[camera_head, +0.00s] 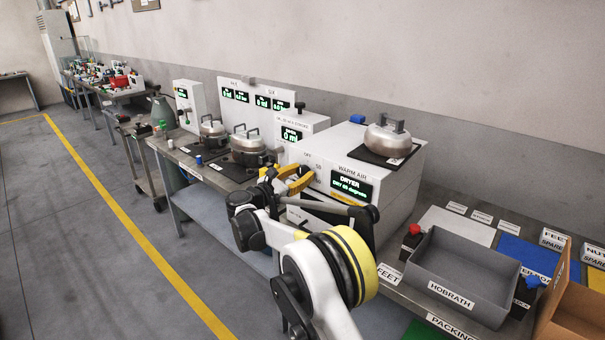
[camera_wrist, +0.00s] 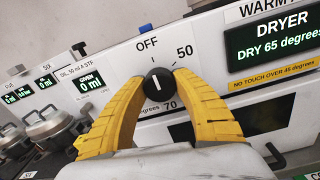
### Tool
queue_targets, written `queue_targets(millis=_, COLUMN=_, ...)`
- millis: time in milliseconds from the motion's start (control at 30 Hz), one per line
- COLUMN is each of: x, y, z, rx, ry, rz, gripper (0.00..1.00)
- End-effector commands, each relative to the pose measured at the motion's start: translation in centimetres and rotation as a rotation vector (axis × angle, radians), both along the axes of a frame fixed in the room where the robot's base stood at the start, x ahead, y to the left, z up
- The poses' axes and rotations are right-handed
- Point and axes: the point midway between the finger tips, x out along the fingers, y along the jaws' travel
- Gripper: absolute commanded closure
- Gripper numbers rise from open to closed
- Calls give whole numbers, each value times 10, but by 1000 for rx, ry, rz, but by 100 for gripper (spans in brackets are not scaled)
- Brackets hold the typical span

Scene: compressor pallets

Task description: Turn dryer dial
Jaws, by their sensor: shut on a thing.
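The dryer (camera_head: 375,187) is a white box labelled WARM AIR, with a lit green display that also shows in the wrist view (camera_wrist: 276,42). The display reads DRYER, DRY 65 degrees. The black dial (camera_wrist: 158,84) sits on the front panel, with OFF, 50 and 70 marked around it. Its white pointer line stands near vertical, slightly tilted. My gripper (camera_wrist: 158,88) has its yellow fingers closed around the dial from both sides. In the head view my gripper (camera_head: 298,181) is at the dryer's front and the dial is hidden.
A metal pot (camera_head: 388,138) sits on a black mat on top of the dryer. More pots (camera_head: 248,147) stand on the bench to the left. A grey HOBRATH bin (camera_head: 462,275) and a cardboard box (camera_head: 575,310) are at the right.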

Motion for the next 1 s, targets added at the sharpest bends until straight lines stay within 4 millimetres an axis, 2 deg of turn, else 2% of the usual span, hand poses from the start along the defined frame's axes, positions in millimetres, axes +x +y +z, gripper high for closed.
queue_targets(millis=433, x=0, y=0, z=0, rx=-9, ry=7, rz=-1, gripper=96)
queue_targets(millis=467, x=0, y=0, z=0, rx=-9, ry=7, rz=-1, gripper=63)
queue_targets(millis=533, x=0, y=0, z=0, rx=-9, ry=7, rz=-1, gripper=42)
queue_targets(millis=867, x=-1, y=1, z=0, rx=-8, ry=6, rz=0, gripper=41)
queue_targets(millis=1000, x=-13, y=11, z=0, rx=-8, ry=6, rz=3, gripper=41)
